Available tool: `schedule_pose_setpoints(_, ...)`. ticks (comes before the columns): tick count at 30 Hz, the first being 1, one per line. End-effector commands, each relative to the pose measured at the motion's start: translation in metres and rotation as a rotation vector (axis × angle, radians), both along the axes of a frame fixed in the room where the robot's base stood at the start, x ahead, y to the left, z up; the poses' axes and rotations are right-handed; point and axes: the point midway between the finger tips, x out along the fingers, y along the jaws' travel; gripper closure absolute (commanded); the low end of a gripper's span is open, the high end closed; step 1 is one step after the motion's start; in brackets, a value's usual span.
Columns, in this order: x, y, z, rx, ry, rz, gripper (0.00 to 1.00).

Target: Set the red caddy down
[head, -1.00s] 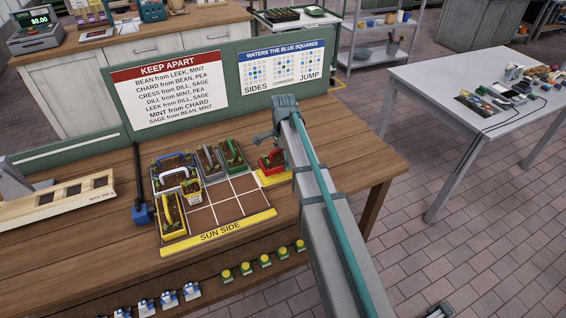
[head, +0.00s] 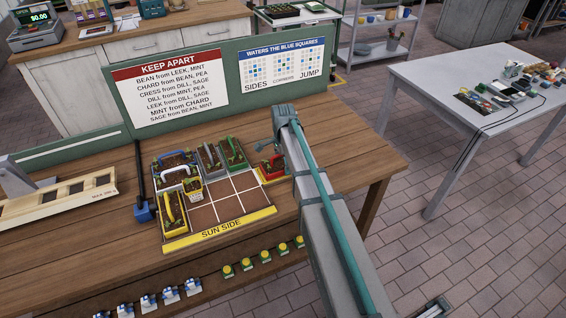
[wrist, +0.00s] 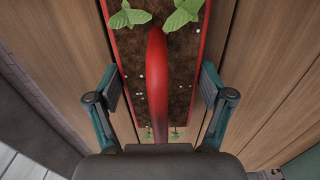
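The red caddy (head: 272,168), a narrow soil-filled box with green seedlings and a red handle, is at the right of the planting grid, at a small yellow-edged spot (head: 263,180). In the wrist view the caddy (wrist: 184,60) lies below my gripper (wrist: 161,86), with wooden boards beneath on both sides. My gripper's fingers are spread wide on either side of the handle (wrist: 157,75), apart from it. My gripper also shows in the head view (head: 280,150), partly hidden by my arm. The caddy's underside is hidden.
The grid (head: 219,229) holds several other caddies, including a green one (head: 233,152) and a yellow one (head: 172,212); its right and front cells are empty. A sign board (head: 172,88) stands behind. Bare tabletop (head: 345,150) lies to the right.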

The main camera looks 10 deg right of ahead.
Motion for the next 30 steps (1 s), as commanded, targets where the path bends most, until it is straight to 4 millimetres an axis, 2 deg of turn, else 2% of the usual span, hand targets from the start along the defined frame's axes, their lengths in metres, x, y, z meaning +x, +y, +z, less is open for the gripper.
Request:
schedule_pose_setpoints(1, 0.000, 0.000, 0.000, 0.000, 0.000, 0.000, 0.07)
schedule_pose_setpoints(3, 0.000, 0.000, 0.000, 0.000, 0.000, 0.000, 0.00)
schedule_pose_setpoints(17, 0.000, 0.000, 0.007, 0.000, -0.001, 0.000, 0.00)
schedule_pose_setpoints(23, 0.000, 0.000, 0.029, -0.001, -0.002, 0.000, 0.00)
schedule_pose_setpoints(30, 0.001, 0.000, 0.072, 0.000, -0.003, 0.000, 0.00)
